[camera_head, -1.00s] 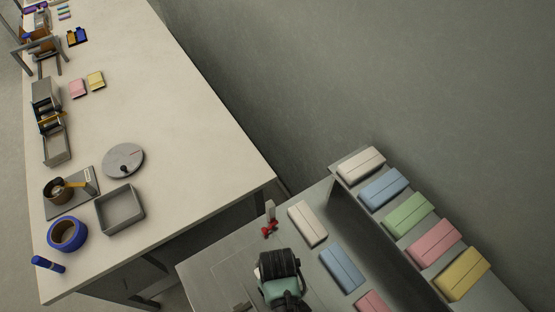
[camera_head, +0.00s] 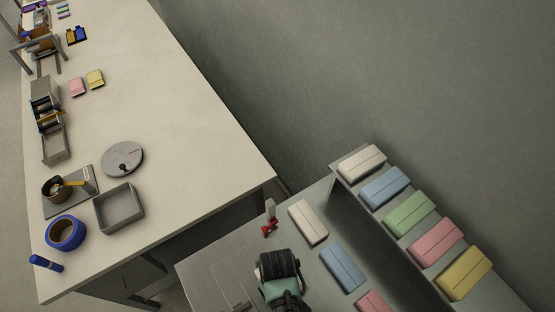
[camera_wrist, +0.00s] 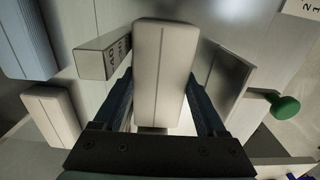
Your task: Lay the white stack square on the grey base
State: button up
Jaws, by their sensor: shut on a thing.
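In the wrist view, a white stack (camera_wrist: 165,50) stands out between the two dark fingers of my gripper (camera_wrist: 160,100). My gripper is shut on its sides, and its long side runs up and down the picture. A grey metal surface (camera_wrist: 208,60) with narrow slots lies behind it; I cannot tell whether the stack touches it. A labelled grey block (camera_wrist: 92,62) is close on the left, and a grey upright plate (camera_wrist: 226,85) is on the right. In the head view my wrist (camera_head: 280,270) hides the held stack.
Another white stack (camera_head: 308,222) and a blue stack (camera_head: 342,267) lie beside my wrist. A raised shelf (camera_head: 345,180) holds several coloured stacks. A post with a red knob (camera_head: 269,228) stands near. A green knob (camera_wrist: 284,107) sticks out at right. The long table (camera_head: 180,110) has bare room.

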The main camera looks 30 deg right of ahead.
jog(key=shift+f, duration=0.1)
jog(key=o, duration=1.3)
jog(key=shift+c, duration=0.2)
notch_tip(320, 180, up, 13)
